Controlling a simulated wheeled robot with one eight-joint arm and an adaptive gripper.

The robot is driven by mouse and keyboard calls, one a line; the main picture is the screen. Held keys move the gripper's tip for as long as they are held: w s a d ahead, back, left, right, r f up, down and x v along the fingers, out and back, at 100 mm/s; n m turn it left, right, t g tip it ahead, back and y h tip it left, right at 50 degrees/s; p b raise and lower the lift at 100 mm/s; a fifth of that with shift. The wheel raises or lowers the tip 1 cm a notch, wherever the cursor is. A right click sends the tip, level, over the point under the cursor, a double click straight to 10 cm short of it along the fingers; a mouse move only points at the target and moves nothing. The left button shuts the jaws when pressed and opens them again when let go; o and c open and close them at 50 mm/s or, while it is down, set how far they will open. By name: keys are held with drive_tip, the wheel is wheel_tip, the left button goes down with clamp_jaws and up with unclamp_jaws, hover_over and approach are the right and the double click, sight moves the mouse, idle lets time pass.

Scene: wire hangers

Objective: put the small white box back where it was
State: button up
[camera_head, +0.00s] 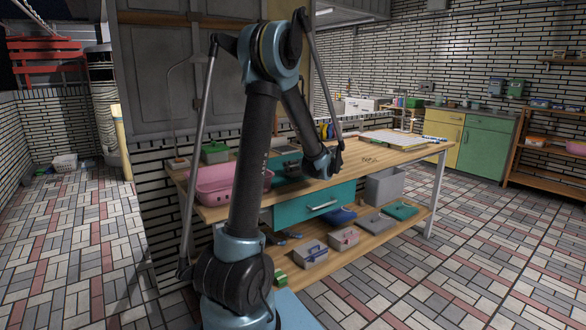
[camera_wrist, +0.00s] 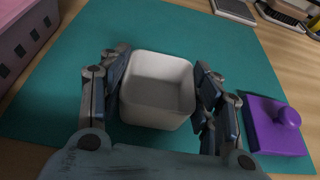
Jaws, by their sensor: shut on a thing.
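The small white box (camera_wrist: 158,92) is an open, empty container with rounded corners, in the middle of the wrist view. My gripper (camera_wrist: 160,85) is shut on it, with one finger against its left side and one against its right. The box is over a teal mat (camera_wrist: 65,85); I cannot tell whether its base touches the mat. In the head view my arm reaches over the wooden workbench (camera_head: 395,157), and the white box cannot be made out there.
A purple block with a round knob (camera_wrist: 275,125) lies to the right of the box. A pink basket (camera_wrist: 22,40) stands at the left, also seen in the head view (camera_head: 215,187). A grey flat object (camera_wrist: 235,10) lies behind. The lower shelf (camera_head: 375,242) holds several boxes.

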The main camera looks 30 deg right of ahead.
drive_tip(key=o, duration=1.1)
drive_tip(key=shift+r, duration=0.1)
drive_tip(key=v, duration=1.1)
drive_tip(key=shift+s+r, duration=0.15)
drive_tip(key=shift+s, duration=0.3)
